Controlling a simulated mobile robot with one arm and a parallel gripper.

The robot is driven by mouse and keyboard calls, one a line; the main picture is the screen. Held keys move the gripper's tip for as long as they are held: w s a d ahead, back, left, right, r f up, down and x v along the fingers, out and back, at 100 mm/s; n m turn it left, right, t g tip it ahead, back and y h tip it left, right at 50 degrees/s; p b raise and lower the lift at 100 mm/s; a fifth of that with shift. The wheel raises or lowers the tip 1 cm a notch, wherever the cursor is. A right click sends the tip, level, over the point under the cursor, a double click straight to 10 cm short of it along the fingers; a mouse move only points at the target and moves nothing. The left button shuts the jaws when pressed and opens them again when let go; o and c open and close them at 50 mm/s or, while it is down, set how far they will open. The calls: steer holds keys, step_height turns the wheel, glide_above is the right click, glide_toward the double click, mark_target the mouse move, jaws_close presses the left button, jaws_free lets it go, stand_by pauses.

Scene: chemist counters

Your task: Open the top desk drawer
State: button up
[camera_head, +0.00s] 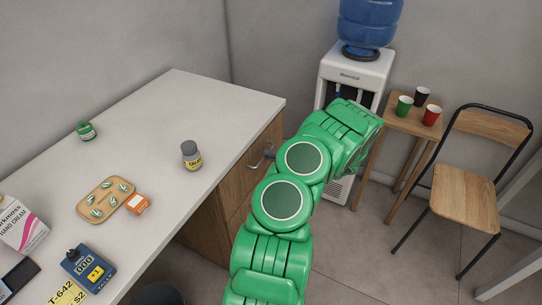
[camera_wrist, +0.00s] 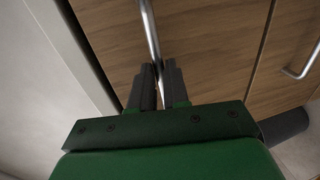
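The desk (camera_head: 205,110) has a white top and wooden drawer fronts below its right edge. The top drawer front (camera_head: 240,177) appears flush with the desk; it also shows in the wrist view (camera_wrist: 210,35). Its metal bar handle (camera_head: 262,158) is partly visible beside my arm. In the wrist view, the handle (camera_wrist: 149,25) runs down between the two dark fingers of my gripper (camera_wrist: 158,75). The fingers are close together, one on each side of the bar, and look shut on it. My green arm hides the gripper in the head view.
A second drawer handle (camera_wrist: 301,66) sits to the right in the wrist view. A grey jar (camera_head: 191,155) and a wooden tray (camera_head: 84,208) stand on the desk. A water dispenser (camera_head: 357,68), a small table (camera_head: 401,122) and a chair (camera_head: 465,195) stand beyond my arm.

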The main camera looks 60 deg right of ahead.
jaws_close()
steer(key=shift+s, duration=0.1)
steer(key=f+v, duration=0.3)
steer(key=v, duration=1.1)
steer(key=s+f+v, duration=0.1)
steer(key=f+v, duration=0.2)
steer(key=v, duration=1.1)
steer(key=shift+s, duration=0.3)
steer(key=o, duration=0.5)
jaws_free()
steer(key=shift+r, duration=0.1)
